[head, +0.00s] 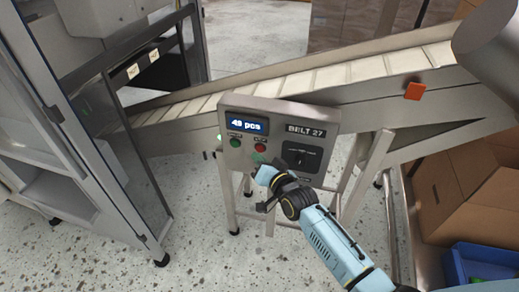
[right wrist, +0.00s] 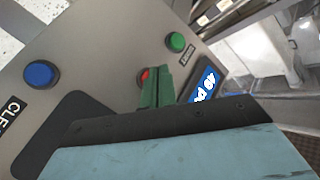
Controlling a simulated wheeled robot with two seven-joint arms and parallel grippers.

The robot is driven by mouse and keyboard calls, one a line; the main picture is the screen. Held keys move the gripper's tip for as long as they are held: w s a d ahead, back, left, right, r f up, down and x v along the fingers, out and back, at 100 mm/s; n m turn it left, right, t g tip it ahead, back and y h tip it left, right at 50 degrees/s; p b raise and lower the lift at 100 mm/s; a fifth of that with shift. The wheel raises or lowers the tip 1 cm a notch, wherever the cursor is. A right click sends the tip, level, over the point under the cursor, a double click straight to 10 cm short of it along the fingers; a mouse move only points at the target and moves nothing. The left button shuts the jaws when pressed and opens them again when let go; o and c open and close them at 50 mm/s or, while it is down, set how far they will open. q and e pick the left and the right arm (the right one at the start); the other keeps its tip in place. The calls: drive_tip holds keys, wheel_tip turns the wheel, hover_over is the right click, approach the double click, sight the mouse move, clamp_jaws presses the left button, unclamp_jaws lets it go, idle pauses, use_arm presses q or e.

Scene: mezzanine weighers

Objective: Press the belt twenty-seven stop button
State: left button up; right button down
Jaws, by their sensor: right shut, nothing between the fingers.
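The grey control box labelled BELT 27 (head: 312,112) stands on legs in front of the conveyor. Its lit display (head: 247,125) reads 49 pcs. Below the display are a green button (head: 235,142) and a red button (head: 260,147). My right gripper (head: 262,163) is just below the red button. In the right wrist view its green fingers (right wrist: 157,72) are shut together and empty. There they partly cover the red button (right wrist: 145,75), whose left edge shows; contact cannot be told. The green button also shows there (right wrist: 176,42). My left gripper is not in view.
A dark plate with a knob (head: 301,157) is right of the buttons. A blue button (right wrist: 39,74) shows in the right wrist view. The sloping conveyor (head: 300,82) runs behind. A metal-framed cabinet (head: 75,120) is left; cardboard boxes (head: 470,180) and a blue bin (head: 485,262) are right.

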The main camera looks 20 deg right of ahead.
drive_tip(key=shift+w, duration=0.1)
drive_tip(key=shift+w+d, duration=0.25)
idle(0.3)
drive_tip(key=shift+w+d, duration=0.25)
drive_tip(key=shift+w, duration=0.15)
idle(0.6)
drive_tip(key=shift+s, duration=0.1)
drive_tip(key=shift+s+a+p, duration=0.5)
drive_tip(key=shift+s, duration=0.15)
